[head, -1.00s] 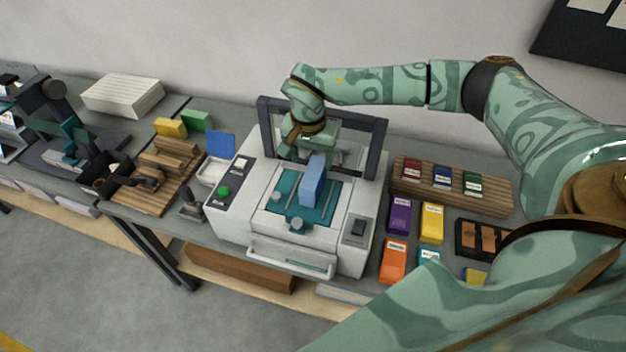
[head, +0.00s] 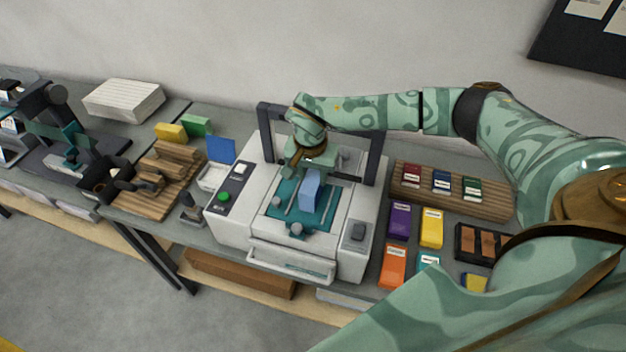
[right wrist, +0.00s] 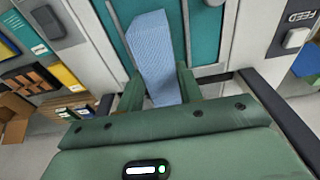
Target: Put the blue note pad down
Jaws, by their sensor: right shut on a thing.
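The blue note pad (head: 310,190) stands on edge over the teal bed (head: 283,203) of the white machine. It also shows in the right wrist view (right wrist: 154,58), between two green fingers. My right gripper (head: 306,172) comes down from above, behind the pad, and is shut on it. The pad's lower edge is close to the bed; I cannot tell whether it touches. In the right wrist view, my right gripper (right wrist: 158,88) grips the pad's near end, and the rest of the pad sticks out over the bed. My left gripper is not in view.
A dark frame (head: 375,150) rises behind the bed. To the right are a wooden rack (head: 490,203) of small packs, and purple (head: 399,220), yellow (head: 432,226) and orange (head: 393,266) packs. To the left are a blue card (head: 221,149) and a slatted wooden stand (head: 150,200).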

